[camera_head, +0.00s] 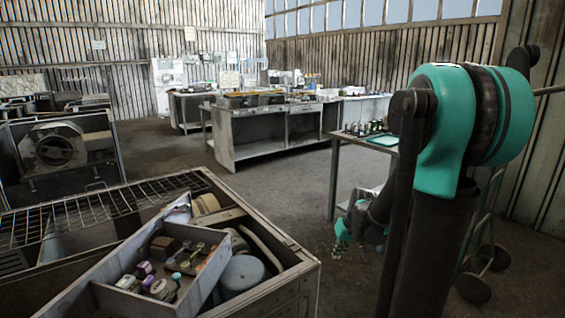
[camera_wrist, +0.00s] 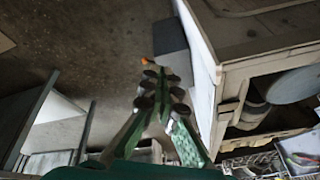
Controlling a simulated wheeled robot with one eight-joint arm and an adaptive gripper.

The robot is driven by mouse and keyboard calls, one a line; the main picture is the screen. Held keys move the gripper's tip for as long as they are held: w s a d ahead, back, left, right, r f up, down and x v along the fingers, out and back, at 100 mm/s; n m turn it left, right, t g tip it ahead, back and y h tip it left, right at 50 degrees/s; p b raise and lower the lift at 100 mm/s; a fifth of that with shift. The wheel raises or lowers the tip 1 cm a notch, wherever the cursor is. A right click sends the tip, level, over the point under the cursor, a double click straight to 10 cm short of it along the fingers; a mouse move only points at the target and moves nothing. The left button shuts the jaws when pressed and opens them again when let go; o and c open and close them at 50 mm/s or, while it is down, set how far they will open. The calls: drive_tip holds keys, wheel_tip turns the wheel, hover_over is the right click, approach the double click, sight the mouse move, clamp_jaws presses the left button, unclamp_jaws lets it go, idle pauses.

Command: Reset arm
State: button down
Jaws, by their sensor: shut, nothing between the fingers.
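My arm (camera_head: 445,120), teal and black, stands at the right of the head view and bends down toward the floor. In the wrist view, my gripper (camera_wrist: 163,88) has its two green and dark fingers drawn together, with nothing between them. In the head view, a small teal end of the arm (camera_head: 342,232) shows low beside the table, too small to read the fingers there.
A wooden crate (camera_head: 285,283) holding a tray of small parts (camera_head: 80,290) is at the front left. A side table (camera_head: 335,165) stands close behind my arm. In the wrist view, a wooden cabinet (camera_wrist: 270,55) with a pale side panel is close to the fingers' right. Open floor (camera_head: 270,205) lies between.

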drive_tip(key=s+f+m+h, duration=0.1)
drive_tip(key=s+f+h, duration=0.1)
drive_tip(key=s, duration=1.5)
drive_tip(key=shift+s+d+t, duration=0.35)
drive_tip(key=shift+t, duration=0.05)
